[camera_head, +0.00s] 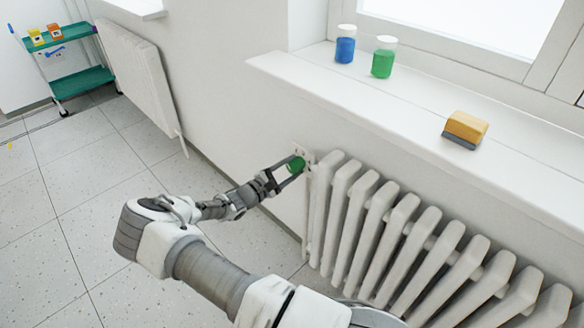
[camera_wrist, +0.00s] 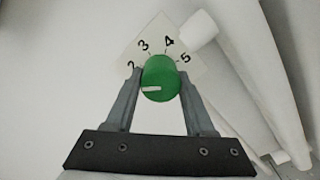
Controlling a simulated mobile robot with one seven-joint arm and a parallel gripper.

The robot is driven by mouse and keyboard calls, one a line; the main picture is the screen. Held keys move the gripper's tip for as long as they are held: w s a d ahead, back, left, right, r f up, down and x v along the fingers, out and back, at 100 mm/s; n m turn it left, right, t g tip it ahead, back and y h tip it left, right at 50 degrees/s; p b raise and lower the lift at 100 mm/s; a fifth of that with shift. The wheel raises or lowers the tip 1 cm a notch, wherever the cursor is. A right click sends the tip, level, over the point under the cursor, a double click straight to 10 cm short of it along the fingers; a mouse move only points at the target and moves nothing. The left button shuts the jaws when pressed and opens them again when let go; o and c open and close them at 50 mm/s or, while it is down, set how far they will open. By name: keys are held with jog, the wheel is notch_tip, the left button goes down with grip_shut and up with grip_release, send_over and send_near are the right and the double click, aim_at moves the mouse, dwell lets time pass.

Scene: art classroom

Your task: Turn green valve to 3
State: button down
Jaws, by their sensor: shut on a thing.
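The green valve (camera_head: 296,165) is a round knob on the wall at the left end of the white radiator. In the wrist view the green valve (camera_wrist: 161,78) sits in front of a pale dial plate (camera_wrist: 150,40) marked 2, 3, 4 and 5. A white pointer mark on the knob points left, below the 2; any lower number there is hidden. My gripper (camera_wrist: 160,84) is shut on the knob, one finger on each side. My gripper (camera_head: 284,172) also shows at the knob in the head view.
The white radiator (camera_head: 375,215) stands right beside the valve. Above it a windowsill (camera_head: 400,110) holds a blue jar (camera_head: 345,48), a green jar (camera_head: 383,62) and a yellow sponge-like block (camera_head: 466,127). A green cart (camera_head: 80,80) stands far left.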

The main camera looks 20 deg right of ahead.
jog(key=m, duration=0.6)
jog(key=shift+a, duration=0.1)
jog(key=m, duration=0.5)
jog(key=shift+m, duration=0.3)
dwell(0.3)
jog(key=shift+c, duration=1.3)
grip_release()
jog(key=shift+r, duration=0.1)
jog(key=p+v, duration=0.2)
jog(key=v, duration=1.5)
jog(key=shift+s, duration=0.35)
